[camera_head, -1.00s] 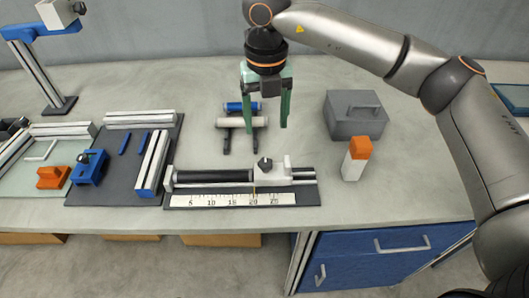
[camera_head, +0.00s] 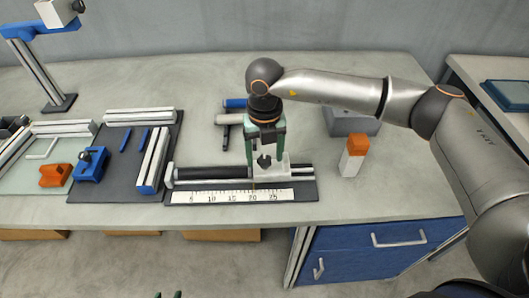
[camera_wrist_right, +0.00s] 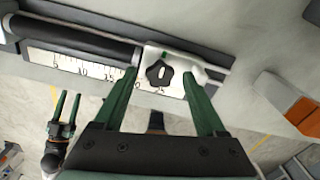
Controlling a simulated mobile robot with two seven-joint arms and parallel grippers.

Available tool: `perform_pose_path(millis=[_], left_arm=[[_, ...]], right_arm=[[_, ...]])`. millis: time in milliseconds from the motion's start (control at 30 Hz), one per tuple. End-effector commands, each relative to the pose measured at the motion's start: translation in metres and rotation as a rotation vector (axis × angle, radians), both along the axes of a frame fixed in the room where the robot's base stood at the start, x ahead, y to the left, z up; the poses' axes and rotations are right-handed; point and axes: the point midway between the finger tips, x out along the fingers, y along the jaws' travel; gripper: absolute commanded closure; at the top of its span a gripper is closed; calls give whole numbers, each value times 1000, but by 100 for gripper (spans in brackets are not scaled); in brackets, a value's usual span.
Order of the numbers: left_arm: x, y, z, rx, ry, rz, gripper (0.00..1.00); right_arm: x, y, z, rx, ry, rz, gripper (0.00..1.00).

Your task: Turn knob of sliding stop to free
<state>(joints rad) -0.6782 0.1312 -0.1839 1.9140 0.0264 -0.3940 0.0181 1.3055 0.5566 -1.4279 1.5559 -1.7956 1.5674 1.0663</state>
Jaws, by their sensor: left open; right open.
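The sliding stop (camera_head: 283,172) is a white block on a rail behind a white ruler scale (camera_head: 215,197). Its dark lobed knob (camera_head: 263,162) is on top; in the right wrist view the knob (camera_wrist_right: 158,74) sits beside a small slot mark. My right gripper (camera_head: 264,176) is open above the stop, with its green fingers to either side of the knob in the head view. In the right wrist view its fingertips (camera_wrist_right: 163,75) are apart, with the knob between them; contact cannot be told. My left gripper (camera_head: 168,294) barely shows at the bottom edge, open and empty, below the table front.
An orange-topped white block (camera_head: 354,158) and a grey weight (camera_head: 345,122) stand right of the stop. A dark board (camera_head: 115,180) with a blue clamp (camera_head: 92,166) is at left. The table front is clear.

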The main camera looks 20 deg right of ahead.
Motion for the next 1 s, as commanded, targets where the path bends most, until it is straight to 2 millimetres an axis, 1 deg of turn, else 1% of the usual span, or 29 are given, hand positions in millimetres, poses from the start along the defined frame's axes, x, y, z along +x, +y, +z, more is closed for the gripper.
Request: perform_pose_path(millis=[33, 67, 667, 700, 1000], left_arm=[[0, 0, 0, 0, 0, 0, 50], [0, 0, 0, 0, 0, 0, 50], [0, 0, 0, 0, 1, 0, 50], [0, 0, 0, 0, 1, 0, 50], [0, 0, -2, 0, 1, 0, 50]], right_arm=[[0, 0, 0, 0, 0, 0, 28], [0, 0, 0, 0, 0, 0, 31], [0, 0, 1, 0, 0, 0, 99], [0, 0, 1, 0, 0, 0, 100], [0, 0, 0, 0, 0, 15, 100]])
